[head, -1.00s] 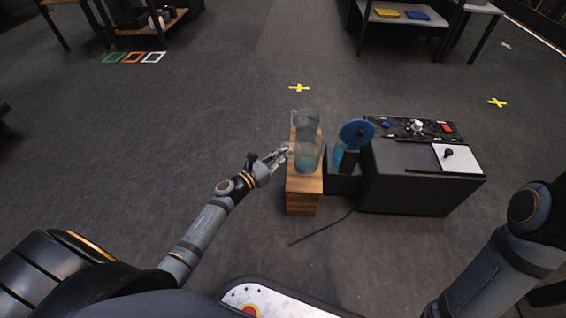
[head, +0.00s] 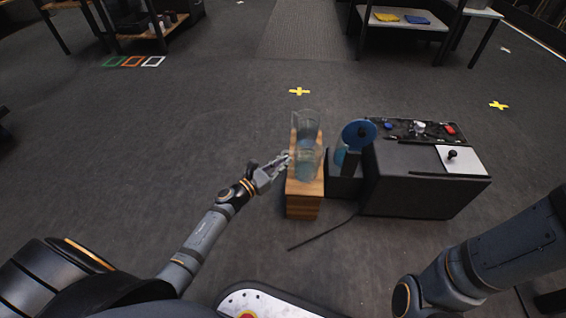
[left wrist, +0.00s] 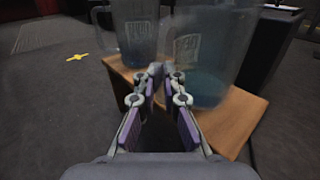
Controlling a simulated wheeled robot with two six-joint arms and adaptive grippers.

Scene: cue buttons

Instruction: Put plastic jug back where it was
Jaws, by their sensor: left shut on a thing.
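Two see-through bluish jugs stand close together on a wooden block, the nearer plastic jug (head: 309,165) partly overlapping the farther jug (head: 305,122). The left wrist view shows the nearer jug (left wrist: 208,60) at right and the farther jug (left wrist: 137,38) at upper left. My left gripper (head: 287,157) is at the left side of the nearer jug. In the left wrist view its fingertips (left wrist: 156,70) are close together at that jug's near side, shut on it; the exact grip is blurred. My right gripper is out of view.
The wooden block (head: 304,205) stands beside a dark console (head: 420,182) with buttons on top. A blue disc (head: 358,133) rises between them. A dark rod (head: 320,234) lies on the floor. Yellow crosses (head: 299,91) mark the floor. The floor left of the block is clear.

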